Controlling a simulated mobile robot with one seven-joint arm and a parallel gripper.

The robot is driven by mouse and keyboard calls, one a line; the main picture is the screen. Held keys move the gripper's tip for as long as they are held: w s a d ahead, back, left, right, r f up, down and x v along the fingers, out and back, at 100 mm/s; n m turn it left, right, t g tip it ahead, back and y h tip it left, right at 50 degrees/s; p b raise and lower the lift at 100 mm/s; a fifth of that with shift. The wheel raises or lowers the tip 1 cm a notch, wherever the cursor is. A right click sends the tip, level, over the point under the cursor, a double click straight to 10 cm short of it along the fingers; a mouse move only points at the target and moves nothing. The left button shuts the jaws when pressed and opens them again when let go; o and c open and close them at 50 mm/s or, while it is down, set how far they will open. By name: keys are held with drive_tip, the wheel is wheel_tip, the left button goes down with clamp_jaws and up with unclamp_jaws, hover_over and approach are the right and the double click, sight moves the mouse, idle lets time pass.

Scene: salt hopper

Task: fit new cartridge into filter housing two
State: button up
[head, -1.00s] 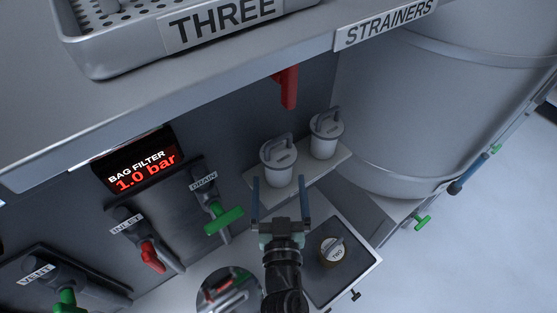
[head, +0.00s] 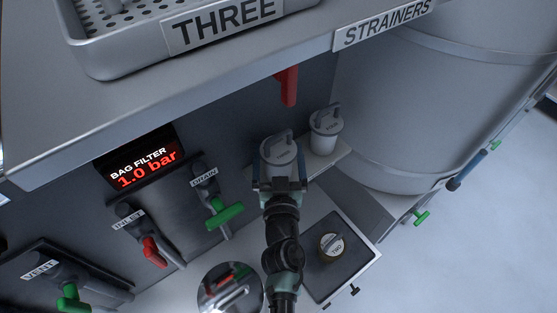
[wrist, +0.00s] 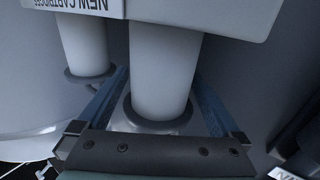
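Two white new cartridges with grey loop handles stand on a small shelf. My gripper (head: 279,172) is at the nearer cartridge (head: 279,150), with one blue finger on each side of it and its lower part hidden. In the wrist view this cartridge (wrist: 162,75) stands between the open fingers (wrist: 162,85); I cannot tell whether they touch it. The other cartridge (head: 325,128) stands behind to the right. A round fitting marked TWO (head: 335,249), apparently the top of filter housing two, sits in a dark recessed panel at the lower right.
A shelf edge with a tray marked THREE (head: 85,60) overhangs above. A red handle (head: 288,86) hangs behind the cartridges. The green drain handle (head: 224,216) and red inlet handle (head: 153,252) are at left. The display (head: 140,160) reads 1.0 bar. A large metal drum (head: 420,110) stands at right.

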drive_tip(key=c, duration=1.4)
drive_tip(key=shift+c, duration=0.3)
drive_tip(key=shift+r, duration=0.1)
